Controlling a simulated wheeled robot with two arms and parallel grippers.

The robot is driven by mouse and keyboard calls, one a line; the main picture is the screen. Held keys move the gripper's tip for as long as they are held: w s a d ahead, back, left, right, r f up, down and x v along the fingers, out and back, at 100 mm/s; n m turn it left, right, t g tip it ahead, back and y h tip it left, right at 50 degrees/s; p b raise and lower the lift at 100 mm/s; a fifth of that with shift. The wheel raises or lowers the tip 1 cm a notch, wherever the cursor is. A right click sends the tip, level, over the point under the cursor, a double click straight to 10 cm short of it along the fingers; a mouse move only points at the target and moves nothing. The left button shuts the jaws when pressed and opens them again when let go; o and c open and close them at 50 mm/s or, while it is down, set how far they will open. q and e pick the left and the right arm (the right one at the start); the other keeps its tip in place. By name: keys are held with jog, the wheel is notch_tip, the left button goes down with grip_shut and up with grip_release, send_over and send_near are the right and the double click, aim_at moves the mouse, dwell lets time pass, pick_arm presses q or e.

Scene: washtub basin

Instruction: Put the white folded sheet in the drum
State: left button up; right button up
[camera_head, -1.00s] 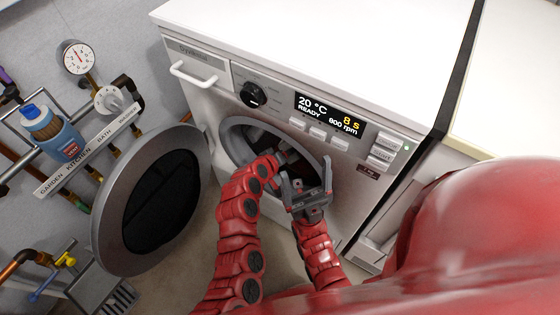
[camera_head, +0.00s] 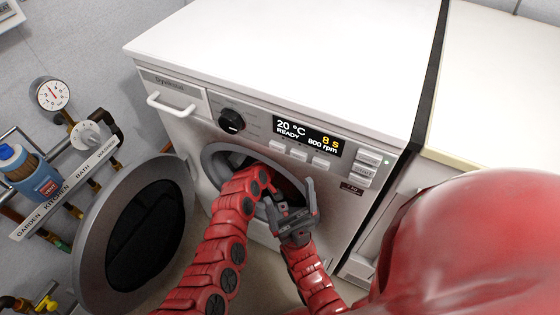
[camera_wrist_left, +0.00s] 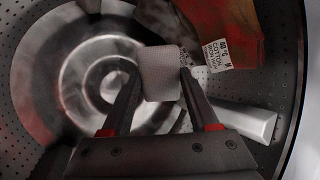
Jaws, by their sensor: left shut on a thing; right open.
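The drum (camera_wrist_left: 28,75) is the perforated metal inside of the front-loading washing machine (camera_head: 270,60). My left arm reaches through the round opening, and its gripper is hidden in the head view. In the left wrist view my left gripper (camera_wrist_left: 160,78) is inside the drum, its fingers closed on a small pale block, which looks like the white folded sheet (camera_wrist_left: 160,62). The sheet is held in front of the drum's back wall. My right gripper (camera_head: 290,203) is open and empty, just outside the opening at its lower right.
An orange-brown cloth (camera_wrist_left: 222,30) with a care label lies in the drum, beside the held sheet. A pale drum paddle (camera_wrist_left: 245,122) sticks out at the right. The round door (camera_head: 140,230) stands open at the left. Pipes and a blue bottle (camera_head: 32,175) are farther left.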

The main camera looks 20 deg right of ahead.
pick_arm(q)
jog(key=o, duration=1.4)
jog(key=shift+r, duration=0.1)
jog(key=p+v, duration=0.4)
jog(key=v, duration=1.3)
jog(key=shift+a, duration=0.2)
